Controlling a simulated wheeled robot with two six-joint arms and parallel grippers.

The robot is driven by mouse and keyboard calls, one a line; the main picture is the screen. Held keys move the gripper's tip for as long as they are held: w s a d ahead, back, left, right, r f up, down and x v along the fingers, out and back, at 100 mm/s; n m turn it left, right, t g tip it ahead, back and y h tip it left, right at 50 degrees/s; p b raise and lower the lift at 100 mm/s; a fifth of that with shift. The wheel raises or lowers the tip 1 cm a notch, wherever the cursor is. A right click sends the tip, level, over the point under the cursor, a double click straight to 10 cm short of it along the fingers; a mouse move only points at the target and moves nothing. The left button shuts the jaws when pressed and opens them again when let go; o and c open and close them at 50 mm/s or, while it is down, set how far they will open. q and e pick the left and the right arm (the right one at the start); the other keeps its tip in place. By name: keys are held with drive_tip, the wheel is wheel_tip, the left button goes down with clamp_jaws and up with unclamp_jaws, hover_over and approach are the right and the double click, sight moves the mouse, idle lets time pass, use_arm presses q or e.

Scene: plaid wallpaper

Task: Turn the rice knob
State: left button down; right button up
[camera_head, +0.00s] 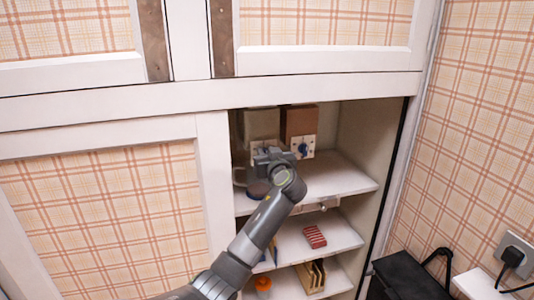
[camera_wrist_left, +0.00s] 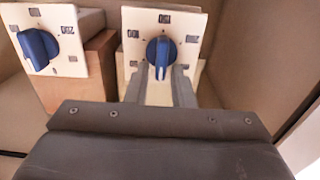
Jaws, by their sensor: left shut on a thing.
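Two boxes stand side by side on the cabinet's upper shelf, a beige box (camera_head: 262,122) on the left and a brown box (camera_head: 300,121) on the right. Each has a pale panel with a blue knob. The brown box's knob (camera_head: 303,149) is in plain view; it also shows at the left of the left wrist view (camera_wrist_left: 38,48). My left gripper (camera_head: 268,153) is at the beige box's panel, hiding most of it. In the left wrist view its fingers are shut on the beige box's blue knob (camera_wrist_left: 161,49). My right gripper is not seen.
The upper shelf (camera_head: 340,178) has free room at its right. A glass-like vessel (camera_head: 240,177) is partly hidden left of my gripper. Lower shelves hold a red striped item (camera_head: 315,237) and a wooden rack (camera_head: 310,276). A closed door (camera_head: 105,225) borders the opening at left.

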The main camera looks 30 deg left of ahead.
use_arm(q)
drive_tip(key=shift+m, duration=0.3)
drive_tip(key=shift+w+d+f+m+p, duration=0.15)
drive_tip(key=shift+w+f+m+p, duration=0.05)
drive_tip(key=shift+m, duration=1.75)
drive_tip(key=shift+w+d+f+m+p, duration=0.15)
drive_tip(key=shift+w+d+m, duration=0.05)
drive_tip(key=shift+m, duration=1.8)
drive_tip(key=shift+w+d+f+m+p, duration=0.15)
drive_tip(key=shift+w+f+m+p, duration=0.05)
drive_tip(key=shift+m, duration=1.75)
drive_tip(key=c, duration=1.5)
unclamp_jaws()
drive_tip(key=shift+d, duration=0.15)
